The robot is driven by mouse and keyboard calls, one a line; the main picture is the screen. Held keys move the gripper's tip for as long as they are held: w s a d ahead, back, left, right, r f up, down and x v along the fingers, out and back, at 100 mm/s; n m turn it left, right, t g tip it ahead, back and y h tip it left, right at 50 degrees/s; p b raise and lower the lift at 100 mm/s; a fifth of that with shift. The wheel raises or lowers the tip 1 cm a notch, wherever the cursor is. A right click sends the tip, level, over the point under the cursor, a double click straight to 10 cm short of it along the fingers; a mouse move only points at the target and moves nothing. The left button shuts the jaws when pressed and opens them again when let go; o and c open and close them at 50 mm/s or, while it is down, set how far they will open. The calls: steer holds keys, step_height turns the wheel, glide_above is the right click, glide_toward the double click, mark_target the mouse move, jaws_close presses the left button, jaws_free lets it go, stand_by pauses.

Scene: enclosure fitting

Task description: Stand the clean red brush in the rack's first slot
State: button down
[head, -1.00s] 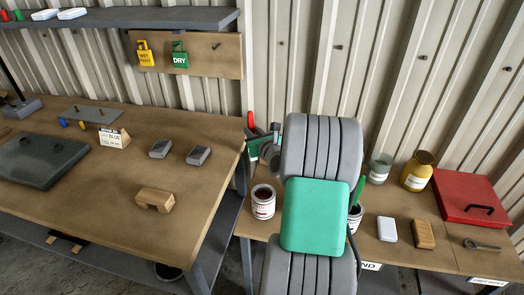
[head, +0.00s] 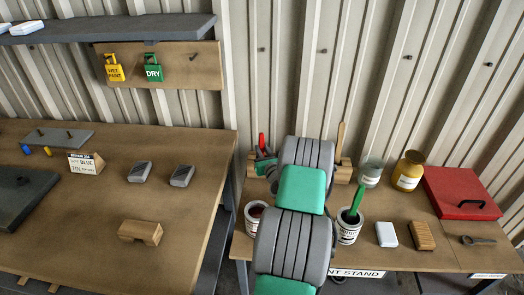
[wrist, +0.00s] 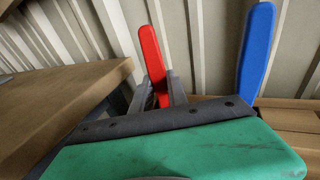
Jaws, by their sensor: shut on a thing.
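My gripper (wrist: 160,98) is shut on the red brush (wrist: 152,60), with its handle pointing up between the fingers. In the head view the red brush (head: 262,142) shows at the left of my wrist, near the left end of the wooden rack (head: 343,173). Its bristles are hidden, and I cannot tell whether it is in a slot. A blue handle (wrist: 257,50) stands upright to the right in the wrist view, over the rack (wrist: 292,116). A plain wooden handle (head: 340,138) stands at the rack's right part. My arm hides the rack's middle.
A green-handled brush (head: 356,200) leans in a paint can (head: 348,228); another can (head: 256,212) is partly hidden. A glass jar (head: 370,173), yellow jar (head: 408,170) and red box (head: 458,193) stand right. The workbench (head: 190,215) edge is left of my gripper.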

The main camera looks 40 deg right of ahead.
steer(key=shift+r, duration=0.15)
steer(key=shift+f, duration=0.2)
steer(key=c, duration=1.3)
jaws_free()
steer(key=shift+r, duration=0.15)
steer(key=b+v, duration=0.1)
steer(key=v, duration=1.1)
steer(key=shift+b, duration=0.35)
